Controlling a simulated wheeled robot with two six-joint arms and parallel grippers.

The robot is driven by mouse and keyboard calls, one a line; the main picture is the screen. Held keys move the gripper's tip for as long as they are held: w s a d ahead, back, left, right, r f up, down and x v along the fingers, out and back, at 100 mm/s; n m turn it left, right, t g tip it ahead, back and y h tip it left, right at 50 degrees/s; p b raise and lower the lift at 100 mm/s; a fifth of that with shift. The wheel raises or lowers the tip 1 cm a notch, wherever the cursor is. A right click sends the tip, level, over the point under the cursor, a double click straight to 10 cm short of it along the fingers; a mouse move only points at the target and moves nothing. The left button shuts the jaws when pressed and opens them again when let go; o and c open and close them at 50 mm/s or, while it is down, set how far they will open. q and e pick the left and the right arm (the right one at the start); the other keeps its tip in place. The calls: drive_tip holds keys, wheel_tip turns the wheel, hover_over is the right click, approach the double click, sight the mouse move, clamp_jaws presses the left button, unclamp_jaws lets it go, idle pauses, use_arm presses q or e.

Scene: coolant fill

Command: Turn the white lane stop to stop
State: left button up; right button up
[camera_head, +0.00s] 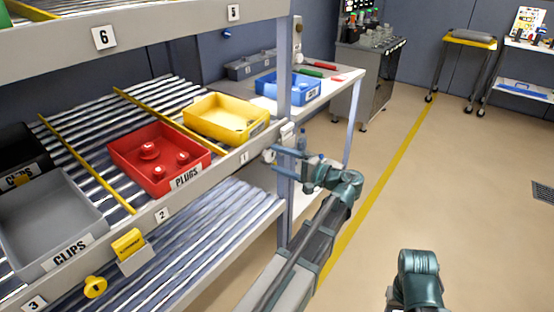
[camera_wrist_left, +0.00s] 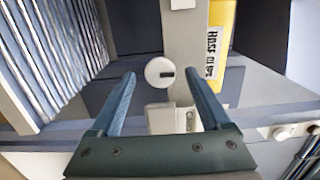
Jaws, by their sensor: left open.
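The white lane stop (camera_head: 287,130) shows small and pale on the rack's front rail beside the upright post. In the left wrist view it is a round white knob (camera_wrist_left: 160,72) with a short dark slot, near a pale plate. My left gripper (camera_head: 283,151) is open just in front of and below it. In the wrist view the two blue fingers (camera_wrist_left: 160,77) frame the knob, one on each side, with gaps between. I cannot tell how far the tips are from it in depth. My right gripper is out of view.
A yellow bin (camera_head: 226,118), a red bin (camera_head: 158,158) of plugs and a grey bin (camera_head: 45,222) sit on the roller shelf. The upright post (camera_head: 284,60) stands close to my left gripper. A yellow knob (camera_head: 95,287) is at lower left. Open floor lies right.

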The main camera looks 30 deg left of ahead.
use_arm(q)
drive_tip(key=d, duration=1.3)
drive_tip(key=shift+a, duration=0.1)
drive_tip(key=s+d+f+h, duration=0.1)
drive_tip(key=s+f+h, duration=0.4)
drive_tip(key=f, duration=0.5)
drive_tip(key=s+d+f+h, duration=0.1)
drive_tip(key=s+f+h, duration=0.3)
drive_tip(key=f+h, duration=0.4)
drive_tip(key=s+d+f+h, duration=0.2)
drive_tip(key=d+f+h, duration=0.2)
drive_tip(key=d+h, duration=0.15)
drive_tip(key=s+d+r+m+p, duration=0.1)
drive_tip(key=d+r+p, duration=0.3)
drive_tip(key=r+p, duration=0.4)
drive_tip(key=s+d+r+m+y+p, duration=0.1)
drive_tip(key=s+d+r+p, duration=0.2)
drive_tip(key=r+p, duration=0.5)
drive_tip(key=s+d+r+m+p, duration=0.1)
drive_tip(key=s+d+r+p, duration=0.1)
drive_tip(key=d+r+p, duration=0.3)
wheel_tip(320, 180, up, 4)
drive_tip(key=p, duration=0.3)
drive_tip(key=shift+m+y+p, duration=0.35)
drive_tip(key=shift+m+p, duration=0.05)
